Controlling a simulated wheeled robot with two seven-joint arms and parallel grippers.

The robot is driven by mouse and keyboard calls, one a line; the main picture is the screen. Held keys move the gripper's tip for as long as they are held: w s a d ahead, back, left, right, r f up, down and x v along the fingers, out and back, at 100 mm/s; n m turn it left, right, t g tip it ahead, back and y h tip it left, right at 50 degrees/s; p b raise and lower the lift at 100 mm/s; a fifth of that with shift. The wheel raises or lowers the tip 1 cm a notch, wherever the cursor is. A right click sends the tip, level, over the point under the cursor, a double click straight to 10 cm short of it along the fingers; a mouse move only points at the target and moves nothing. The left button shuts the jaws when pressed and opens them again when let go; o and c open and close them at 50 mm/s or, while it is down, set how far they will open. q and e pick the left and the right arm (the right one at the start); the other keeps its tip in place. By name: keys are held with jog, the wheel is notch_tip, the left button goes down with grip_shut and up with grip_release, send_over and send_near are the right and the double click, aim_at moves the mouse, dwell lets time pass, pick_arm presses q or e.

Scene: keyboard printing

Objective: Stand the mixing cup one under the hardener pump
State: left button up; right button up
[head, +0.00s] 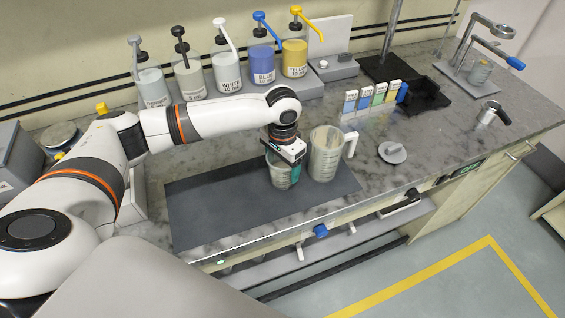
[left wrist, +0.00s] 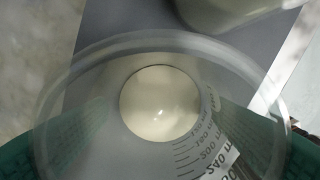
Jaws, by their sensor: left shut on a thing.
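A clear mixing cup with measuring marks (head: 281,176) is at the dark mat, just left of a larger clear jug with a handle (head: 325,155). My left gripper (head: 291,160) is shut on the cup from above. In the left wrist view I look into the cup (left wrist: 105,85) between the green finger pads; a pale cream disc, like liquid, shows at its bottom. I cannot tell whether the cup touches the mat. Pump bottles stand at the back left: a grey-topped one (head: 153,89) and a black-topped one (head: 189,80). Their labels are too small to read, so I cannot tell which is hardener.
White (head: 226,73), blue (head: 262,66) and yellow (head: 295,58) pump bottles continue the back row. The dark mat (head: 215,210) is bare on its left. A grey lid-like disc (head: 392,152) and coloured small packs (head: 365,100) lie right. My left arm spans the space before the pumps.

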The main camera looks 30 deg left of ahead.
pick_arm(q)
jog(key=o, duration=1.1)
jog(key=shift+f, duration=0.1)
jog(key=shift+c, duration=0.2)
